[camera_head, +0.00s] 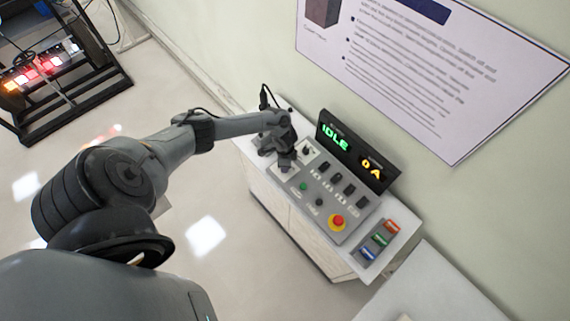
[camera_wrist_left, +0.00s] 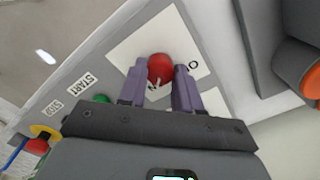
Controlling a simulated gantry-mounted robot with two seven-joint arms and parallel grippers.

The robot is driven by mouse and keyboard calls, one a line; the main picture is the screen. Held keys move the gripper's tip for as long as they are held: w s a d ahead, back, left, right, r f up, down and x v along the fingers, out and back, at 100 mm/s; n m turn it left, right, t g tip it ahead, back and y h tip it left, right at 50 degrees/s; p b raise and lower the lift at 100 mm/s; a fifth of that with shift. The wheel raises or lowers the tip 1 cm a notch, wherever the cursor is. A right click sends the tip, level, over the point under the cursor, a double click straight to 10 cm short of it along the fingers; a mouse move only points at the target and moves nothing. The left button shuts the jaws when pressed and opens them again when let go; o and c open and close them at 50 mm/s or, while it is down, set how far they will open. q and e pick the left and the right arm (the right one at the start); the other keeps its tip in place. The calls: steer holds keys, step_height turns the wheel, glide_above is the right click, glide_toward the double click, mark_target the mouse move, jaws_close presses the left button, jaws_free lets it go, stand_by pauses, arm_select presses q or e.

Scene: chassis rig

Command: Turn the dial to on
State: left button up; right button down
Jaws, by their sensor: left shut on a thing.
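A control panel (camera_head: 322,205) lies on top of a white cabinet. In the left wrist view, a red dial knob (camera_wrist_left: 160,67) sits on a white plate (camera_wrist_left: 128,50) with dark lettering, partly covered by my fingers. My left gripper (camera_wrist_left: 161,72) has its two purple fingers on either side of this knob and is shut on it. In the head view, my left gripper (camera_head: 286,166) is over the panel's left end and hides the knob. The knob's exact pointing direction is hard to tell. My right gripper is not in view.
A display (camera_head: 355,152) behind the panel reads IDLE in green and 0 A in amber. A red emergency stop (camera_head: 337,221) on yellow, a green button (camera_head: 303,186) and several black switches are on the panel. A colored button box (camera_head: 379,241) stands at the cabinet's right end.

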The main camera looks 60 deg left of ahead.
arm_select(q)
steer(key=o, duration=1)
steer(key=shift+o, duration=0.2)
step_height(320, 180, up, 11)
steer(key=p, duration=0.1)
steer(key=shift+s+f, duration=0.15)
